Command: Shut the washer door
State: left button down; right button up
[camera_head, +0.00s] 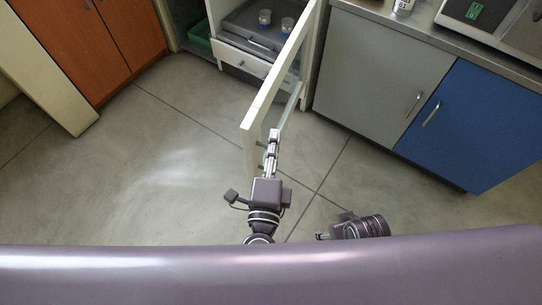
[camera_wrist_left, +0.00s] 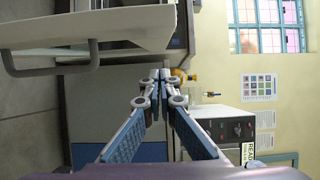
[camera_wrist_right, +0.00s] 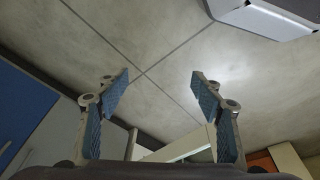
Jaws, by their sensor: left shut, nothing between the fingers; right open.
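The washer door (camera_head: 282,75) is white-framed with a clear pane. It stands wide open, jutting out from the white cabinet (camera_head: 213,22) toward me. My left gripper (camera_head: 274,134) is shut and empty, in front of the door's near end in the head view; I cannot tell whether it touches. In the left wrist view a pale panel with a bar handle (camera_wrist_left: 50,68) is at upper left, and the shut fingers (camera_wrist_left: 156,76) are to its right, apart from it. My right gripper (camera_wrist_right: 160,76) is open and empty over the floor; in the head view its fingers are mostly hidden.
Inside the cabinet is a dark tray (camera_head: 250,40) with two small containers, above a white drawer (camera_head: 243,61). Grey (camera_head: 385,80) and blue (camera_head: 462,125) cupboards stand at right, orange cupboards (camera_head: 115,45) at left. The floor (camera_head: 150,150) left of the door is clear.

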aim_at(258, 134)
pick_arm(q)
jog(key=shift+w+a+p, duration=0.1)
jog(key=shift+w+a, duration=0.2)
jog(key=shift+a, duration=0.3)
jog(key=shift+w+a+p, duration=0.1)
jog(key=shift+w+a, duration=0.2)
jog(key=shift+a, duration=0.3)
jog(key=shift+w+a+p, duration=0.1)
jog(key=shift+w+a, duration=0.2)
jog(key=shift+a, duration=0.3)
pick_arm(e)
jog(key=shift+s+f, duration=0.15)
jog(key=shift+f, duration=0.55)
jog(key=shift+s+f, duration=0.1)
jog(key=shift+f, duration=0.55)
pick_arm(q)
jog(key=shift+a, duration=0.1)
